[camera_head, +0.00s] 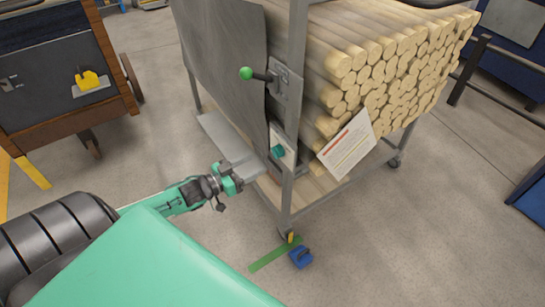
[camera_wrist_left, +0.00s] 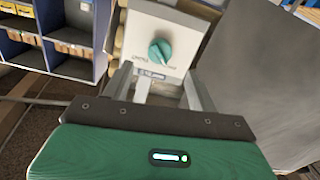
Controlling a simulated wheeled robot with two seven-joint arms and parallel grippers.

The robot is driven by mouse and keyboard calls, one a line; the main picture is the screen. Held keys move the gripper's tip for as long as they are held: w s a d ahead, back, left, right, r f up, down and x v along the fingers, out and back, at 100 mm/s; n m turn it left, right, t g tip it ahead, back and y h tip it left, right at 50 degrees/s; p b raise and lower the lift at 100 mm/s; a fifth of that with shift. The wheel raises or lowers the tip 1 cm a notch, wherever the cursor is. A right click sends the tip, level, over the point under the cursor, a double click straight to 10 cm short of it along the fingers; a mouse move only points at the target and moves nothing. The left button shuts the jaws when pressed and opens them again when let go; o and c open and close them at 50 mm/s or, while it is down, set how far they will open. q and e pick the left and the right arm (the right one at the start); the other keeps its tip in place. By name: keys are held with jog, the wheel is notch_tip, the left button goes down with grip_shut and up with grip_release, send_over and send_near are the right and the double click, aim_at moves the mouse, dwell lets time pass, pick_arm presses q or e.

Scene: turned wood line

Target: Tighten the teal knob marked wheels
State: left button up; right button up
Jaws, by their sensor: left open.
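The teal knob (camera_head: 278,152) sits on a pale plate on the front post of a cart loaded with round wooden rods. In the left wrist view the knob (camera_wrist_left: 160,52) is near the top centre, on a white panel (camera_wrist_left: 143,35) with small print around it that I cannot read. My left gripper (camera_head: 243,172) is open, to the left of and a little below the knob in the head view. In the left wrist view my left gripper (camera_wrist_left: 158,88) has its fingers apart, with the knob beyond them and not touched. My right gripper is not in view.
A green-balled lever (camera_head: 246,73) sticks out above the knob. A paper sheet (camera_head: 347,145) hangs to its right. A blue block (camera_head: 301,258) and a green strip (camera_head: 275,254) lie on the floor by the cart wheel. A dark cabinet (camera_head: 60,70) stands at left.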

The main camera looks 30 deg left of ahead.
aim_at(277, 152)
pick_arm(q)
jog(key=b+x, duration=0.1)
jog(key=x, duration=0.7)
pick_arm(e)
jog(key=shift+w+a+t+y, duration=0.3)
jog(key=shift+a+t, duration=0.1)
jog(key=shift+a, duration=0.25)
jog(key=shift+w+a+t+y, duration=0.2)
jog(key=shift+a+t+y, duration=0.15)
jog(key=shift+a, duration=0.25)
pick_arm(q)
jog(key=shift+w, duration=0.1)
jog(key=c, duration=1)
